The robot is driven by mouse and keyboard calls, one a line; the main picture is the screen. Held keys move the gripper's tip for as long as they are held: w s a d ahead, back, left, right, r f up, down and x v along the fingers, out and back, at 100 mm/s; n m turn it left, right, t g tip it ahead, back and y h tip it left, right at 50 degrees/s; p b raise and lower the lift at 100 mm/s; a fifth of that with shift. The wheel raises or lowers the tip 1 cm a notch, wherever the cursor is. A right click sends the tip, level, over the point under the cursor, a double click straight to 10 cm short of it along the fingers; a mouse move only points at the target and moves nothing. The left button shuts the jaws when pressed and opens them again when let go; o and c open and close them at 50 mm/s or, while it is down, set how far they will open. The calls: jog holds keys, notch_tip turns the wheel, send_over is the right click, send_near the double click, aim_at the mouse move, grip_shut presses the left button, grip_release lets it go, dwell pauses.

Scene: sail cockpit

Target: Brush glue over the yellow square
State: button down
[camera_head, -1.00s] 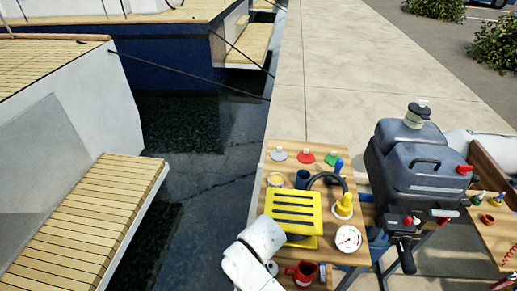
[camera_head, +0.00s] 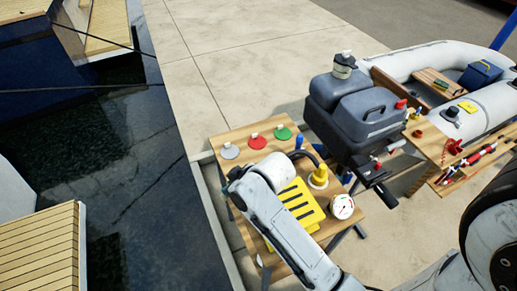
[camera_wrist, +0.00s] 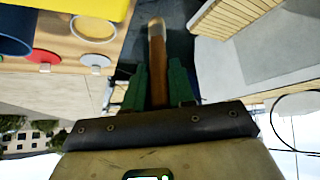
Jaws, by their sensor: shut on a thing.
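The yellow square (camera_head: 468,107) is a small patch on the side tube of the grey inflatable dinghy (camera_head: 487,110), at the upper right of the head view. My gripper (camera_wrist: 157,88), with green fingers, is shut on a brown wooden-handled tool (camera_wrist: 157,55), which looks like the brush. My arm hides the tin and the gripper in the head view. The gripper is far left of the yellow square.
The wooden bench (camera_head: 222,145) carries grey, red (camera_head: 257,141) and green discs, a yellow foot pump (camera_head: 302,207) and a gauge (camera_head: 342,206). A dark outboard motor (camera_head: 360,120) stands between bench and dinghy. Water lies left; pavement (camera_head: 230,70) is clear behind.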

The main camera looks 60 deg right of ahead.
jog(key=s+d+r+t+p, duration=0.1)
jog(key=s+d+r+t, duration=0.25)
jog(key=d+r, duration=0.4)
notch_tip(320, 180, down, 7)
jog(key=b, duration=0.6)
jog(key=shift+s+d+r+m+g, duration=0.2)
jog(key=shift+s+d+m+g, duration=0.1)
jog(key=shift+s+d+g, duration=0.15)
jog(key=shift+f, duration=0.55)
dwell(0.7)
jog(key=shift+r, duration=0.15)
notch_tip(320, 180, up, 7)
jog(key=p, duration=0.6)
dwell(1.0)
